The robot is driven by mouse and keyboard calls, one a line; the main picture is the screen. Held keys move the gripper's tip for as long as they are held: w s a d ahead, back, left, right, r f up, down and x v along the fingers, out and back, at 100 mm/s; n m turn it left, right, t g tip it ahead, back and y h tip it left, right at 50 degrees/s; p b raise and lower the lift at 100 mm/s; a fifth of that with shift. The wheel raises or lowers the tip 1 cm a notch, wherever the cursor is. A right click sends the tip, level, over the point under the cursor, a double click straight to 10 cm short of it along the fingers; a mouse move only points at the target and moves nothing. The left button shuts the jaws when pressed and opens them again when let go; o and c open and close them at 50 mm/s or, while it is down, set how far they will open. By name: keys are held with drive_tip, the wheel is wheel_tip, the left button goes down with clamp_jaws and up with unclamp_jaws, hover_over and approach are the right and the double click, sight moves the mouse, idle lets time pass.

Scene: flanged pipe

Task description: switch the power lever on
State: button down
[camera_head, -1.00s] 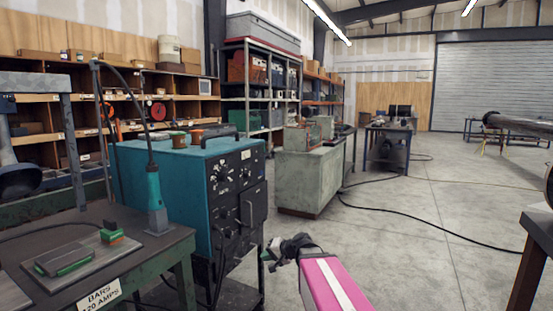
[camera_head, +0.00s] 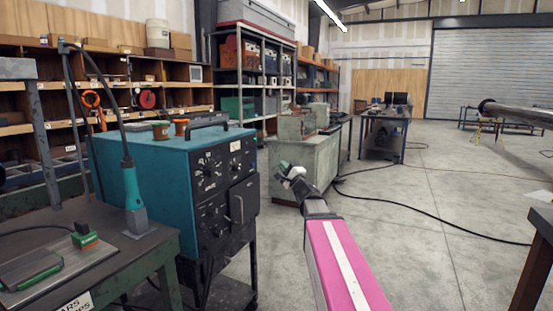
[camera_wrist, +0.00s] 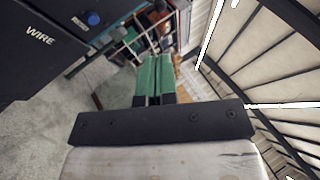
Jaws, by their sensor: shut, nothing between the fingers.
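The teal machine (camera_head: 150,165) stands on a dark stand at left centre in the head view, with a black front panel of dials. A pale curved handle (camera_head: 240,207) sits on that panel; I cannot tell whether it is the power lever or how it is set. My gripper (camera_head: 285,168) is raised in front of and to the right of the panel, clear of it. In the wrist view its green fingers (camera_wrist: 155,72) are together and empty. A dark panel marked WIRE (camera_wrist: 40,38) with a blue knob (camera_wrist: 93,18) shows at upper left there.
A workbench (camera_head: 60,220) with a torch stand (camera_head: 134,200) is at the left front. A grey-green cabinet (camera_head: 295,165) stands behind my gripper. A black cable (camera_head: 430,212) crosses the floor. A dark table edge (camera_head: 540,225) is at right; the floor between is open.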

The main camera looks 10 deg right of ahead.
drive_tip(key=x, duration=1.3)
drive_tip(key=shift+w, duration=0.1)
drive_tip(key=shift+a+r, duration=0.15)
drive_tip(key=shift+r, duration=0.7)
